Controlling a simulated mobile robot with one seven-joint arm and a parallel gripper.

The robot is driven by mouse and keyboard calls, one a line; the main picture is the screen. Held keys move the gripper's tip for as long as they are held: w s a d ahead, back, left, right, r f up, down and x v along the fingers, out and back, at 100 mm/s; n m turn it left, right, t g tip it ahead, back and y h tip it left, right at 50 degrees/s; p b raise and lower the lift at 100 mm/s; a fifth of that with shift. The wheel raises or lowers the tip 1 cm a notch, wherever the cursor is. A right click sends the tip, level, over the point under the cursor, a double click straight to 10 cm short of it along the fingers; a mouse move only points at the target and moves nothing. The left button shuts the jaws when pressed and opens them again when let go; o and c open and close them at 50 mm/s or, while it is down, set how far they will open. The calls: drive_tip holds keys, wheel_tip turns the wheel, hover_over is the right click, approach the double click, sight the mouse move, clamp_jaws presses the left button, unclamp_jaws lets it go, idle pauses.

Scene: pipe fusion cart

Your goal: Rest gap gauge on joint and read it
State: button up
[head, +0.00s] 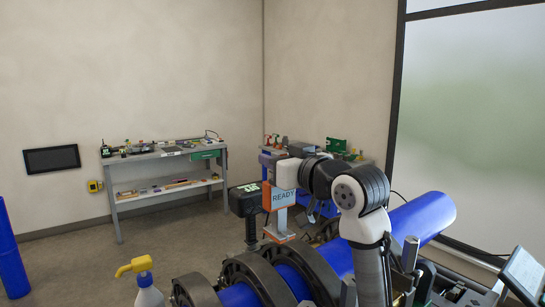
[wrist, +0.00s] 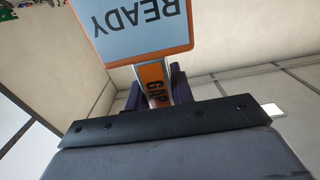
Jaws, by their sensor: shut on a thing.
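The gap gauge (head: 279,198) is orange with a pale blue screen that reads READY. My gripper (head: 272,165) is shut on its upper part and holds it upright in the head view, with its lower end above the black clamp rings. In the wrist view the gauge's screen (wrist: 138,22) shows upside down, and my gripper's dark fingers (wrist: 153,95) stand on both sides of its orange stem. The blue pipe (head: 427,214) runs through the clamps. The joint itself is hard to make out, and I cannot tell whether the gauge touches anything.
Black clamp rings (head: 245,272) stand around the pipe at the front. A yellow-topped spray bottle (head: 146,290) is at lower left. A grey workbench (head: 165,152) with tools is against the back wall. Open floor lies between bench and cart.

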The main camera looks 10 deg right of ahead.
sight(282, 211)
drive_tip(key=shift+s, duration=0.3)
drive_tip(key=shift+s+f+b, duration=0.1)
drive_tip(key=shift+f+b, duration=0.25)
drive_tip(key=shift+f, duration=0.05)
drive_tip(key=shift+f+b, duration=2.8)
drive_tip(key=shift+f, duration=1.15)
drive_tip(key=shift+f+b, duration=0.5)
drive_tip(key=shift+f, duration=0.4)
idle(0.9)
drive_tip(key=shift+r+p, duration=2.7)
drive_tip(key=shift+r, duration=0.95)
